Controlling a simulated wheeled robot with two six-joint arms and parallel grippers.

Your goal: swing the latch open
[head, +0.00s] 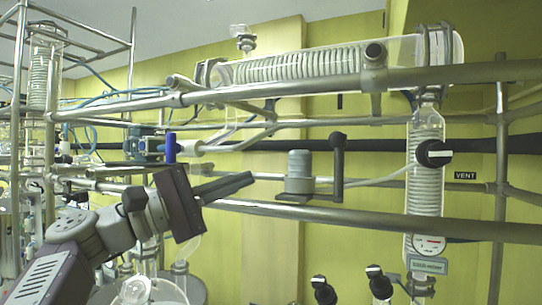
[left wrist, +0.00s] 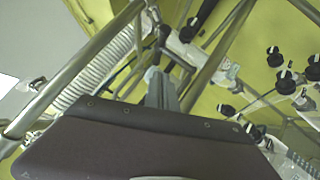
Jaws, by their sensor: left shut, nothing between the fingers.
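What looks like the latch is a grey cylindrical body (head: 299,172) on a small flat plate, with an upright black-gripped lever (head: 338,158) at its right side. It sits at the metal rails in the middle of the head view. My left gripper (head: 250,180) comes in from the lower left, its dark fingers closed together and empty. In the picture the fingertips end left of the grey body, with a visible gap. My right gripper is not in view.
Metal rails (head: 390,225) cross in front and above. A coiled glass condenser (head: 290,67) lies along the top, and a vertical glass column (head: 425,185) with a black knob (head: 433,153) stands at right. Glassware (head: 150,290) and black-capped fittings (head: 380,283) are below.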

